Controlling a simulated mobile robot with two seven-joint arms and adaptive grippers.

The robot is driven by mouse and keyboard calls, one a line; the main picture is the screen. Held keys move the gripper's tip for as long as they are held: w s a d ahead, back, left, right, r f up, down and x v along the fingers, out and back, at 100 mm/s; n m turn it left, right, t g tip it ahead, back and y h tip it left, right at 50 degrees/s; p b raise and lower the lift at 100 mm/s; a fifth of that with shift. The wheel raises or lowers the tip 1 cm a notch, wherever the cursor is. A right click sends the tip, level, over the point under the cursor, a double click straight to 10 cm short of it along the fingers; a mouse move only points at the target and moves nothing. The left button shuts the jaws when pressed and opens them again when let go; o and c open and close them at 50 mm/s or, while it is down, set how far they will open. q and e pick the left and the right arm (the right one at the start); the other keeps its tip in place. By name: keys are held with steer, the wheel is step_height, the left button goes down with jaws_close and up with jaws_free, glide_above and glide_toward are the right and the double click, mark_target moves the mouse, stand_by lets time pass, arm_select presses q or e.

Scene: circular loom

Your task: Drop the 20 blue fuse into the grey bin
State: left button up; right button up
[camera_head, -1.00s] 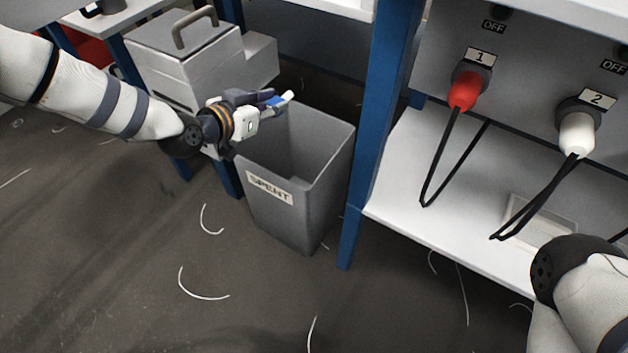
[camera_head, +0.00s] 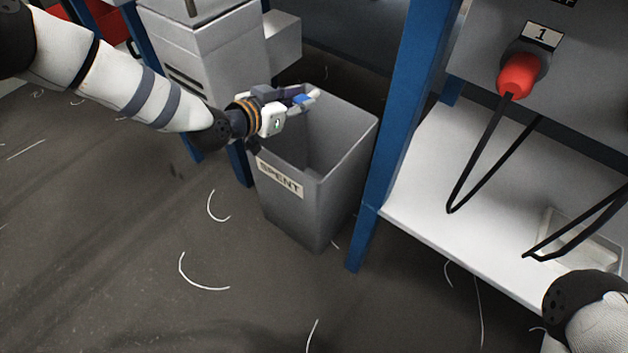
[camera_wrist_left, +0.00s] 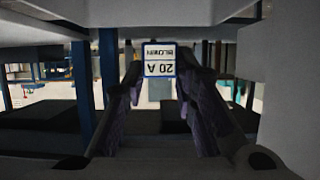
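The fuse (camera_head: 303,100), blue with pale ends, is between the fingertips of my left gripper (camera_head: 298,98). In the left wrist view the fuse (camera_wrist_left: 159,62) shows a white label with a blue border, upside down, reading "20 A BLOWN". The two dark fingers (camera_wrist_left: 160,85) close on its sides. The grey bin (camera_head: 318,195), labelled "SPENT", stands on the floor. The gripper and fuse are over the bin's open top, near its back left rim. The bin's bottom is hidden. Only part of my right arm shows at the lower right; its gripper is out of view.
A blue post (camera_head: 398,130) stands right of the bin, beside a white shelf (camera_head: 440,205). A grey metal box (camera_head: 215,60) stands behind my left wrist. White thread scraps lie on the floor.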

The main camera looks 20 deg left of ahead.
arm_select(q)
steer(key=o, duration=0.3)
steer(key=v, duration=1.2)
